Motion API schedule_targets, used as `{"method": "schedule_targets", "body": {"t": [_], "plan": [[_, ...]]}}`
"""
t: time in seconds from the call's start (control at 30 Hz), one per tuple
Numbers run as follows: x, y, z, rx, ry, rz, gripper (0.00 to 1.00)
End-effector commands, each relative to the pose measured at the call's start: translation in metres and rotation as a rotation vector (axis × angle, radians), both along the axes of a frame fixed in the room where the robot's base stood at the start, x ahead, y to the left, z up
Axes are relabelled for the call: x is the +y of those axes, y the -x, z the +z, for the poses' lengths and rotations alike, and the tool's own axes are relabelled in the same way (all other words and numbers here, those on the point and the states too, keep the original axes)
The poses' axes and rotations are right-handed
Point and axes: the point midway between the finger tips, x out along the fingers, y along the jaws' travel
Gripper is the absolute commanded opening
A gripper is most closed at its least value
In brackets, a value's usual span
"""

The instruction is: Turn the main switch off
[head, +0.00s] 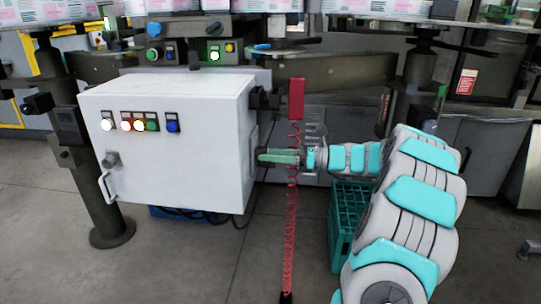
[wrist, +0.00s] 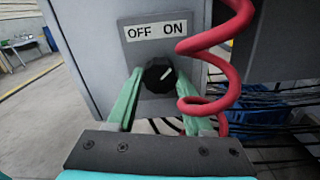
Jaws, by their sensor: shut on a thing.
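The main switch (wrist: 159,76) is a black round knob on a grey plate under the words OFF and ON, on the side of the grey-white control cabinet (head: 165,150). Its white pointer line slants up and right, toward ON. My gripper (wrist: 160,80) has one green finger on each side of the knob and is shut on it. In the head view my gripper (head: 272,156) reaches left to the cabinet's right side, where the knob itself cannot be made out.
A red coiled cable (head: 292,200) hangs close to my gripper and passes right of the knob in the wrist view (wrist: 226,80). A green crate (head: 343,225) stands on the floor below my arm. Lamps and buttons (head: 138,124) line the cabinet front.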

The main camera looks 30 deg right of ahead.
Motion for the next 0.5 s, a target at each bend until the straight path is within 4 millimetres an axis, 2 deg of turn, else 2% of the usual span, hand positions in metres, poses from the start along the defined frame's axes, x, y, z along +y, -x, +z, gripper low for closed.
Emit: {"method": "schedule_targets", "body": {"t": [0.27,0.5], "plan": [[0.0000,-0.0002,-0.0001,-0.020,0.012,0.000,0.00],[0.0013,-0.0008,-0.0007,-0.117,0.077,0.001,0.00]]}}
